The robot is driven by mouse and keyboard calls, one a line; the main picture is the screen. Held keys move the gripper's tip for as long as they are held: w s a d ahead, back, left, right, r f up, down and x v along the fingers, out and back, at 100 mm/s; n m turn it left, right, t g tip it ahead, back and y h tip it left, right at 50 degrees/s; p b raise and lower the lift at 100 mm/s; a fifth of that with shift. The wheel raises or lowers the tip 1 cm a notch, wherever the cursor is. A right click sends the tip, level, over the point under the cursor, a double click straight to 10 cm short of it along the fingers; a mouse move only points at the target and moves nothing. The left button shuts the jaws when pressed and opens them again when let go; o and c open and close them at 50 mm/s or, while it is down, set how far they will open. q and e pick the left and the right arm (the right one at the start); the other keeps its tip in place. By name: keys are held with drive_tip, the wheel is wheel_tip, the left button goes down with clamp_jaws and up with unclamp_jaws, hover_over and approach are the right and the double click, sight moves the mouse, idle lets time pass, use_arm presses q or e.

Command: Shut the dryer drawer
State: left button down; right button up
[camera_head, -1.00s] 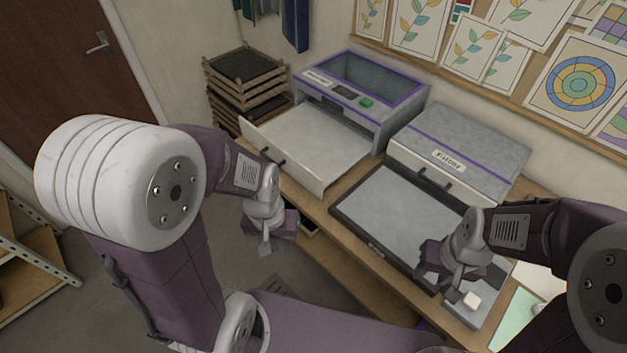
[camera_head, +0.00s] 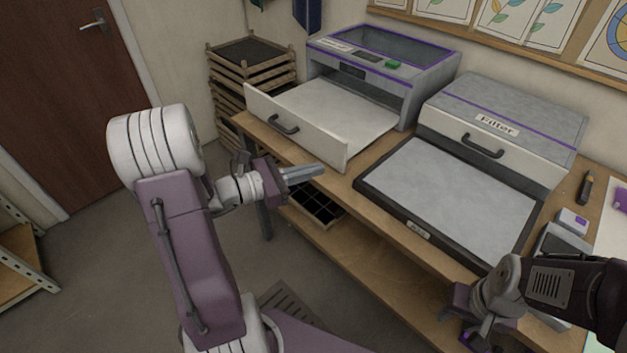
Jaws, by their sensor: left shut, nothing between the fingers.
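The left machine (camera_head: 432,68), with purple trim and a green button, has its wide pale drawer (camera_head: 335,112) pulled out; it appears to be the dryer. The drawer front (camera_head: 316,137) faces me and carries a dark handle (camera_head: 284,124). My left gripper (camera_head: 318,171) is shut and empty, its fingers pointing right, in front of the bench near the lower right end of the drawer front. I cannot tell whether it touches the front. My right gripper (camera_head: 464,318) is at the lower right by the bench's front edge; its finger opening is unclear.
A second machine (camera_head: 510,125), its label seeming to read "Filter", stands to the right with a dark-framed flat bed (camera_head: 450,195) before it. Stacked trays (camera_head: 250,75) stand left of the bench. A gridded bin (camera_head: 315,203) sits below.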

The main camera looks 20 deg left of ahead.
use_arm(q)
drive_tip(key=a+f+n+t+y+b, duration=0.4)
drive_tip(key=a+f, duration=0.3)
drive_tip(key=a, duration=0.4)
approach(321, 146)
drive_tip(key=shift+n, duration=0.3)
drive_tip(key=x, duration=0.6)
drive_tip(key=shift+w+d, duration=0.15)
drive_tip(key=shift+w, duration=0.3)
use_arm(e)
wheel_tip(321, 146, down, 8)
drive_tip(key=shift+r, duration=0.1)
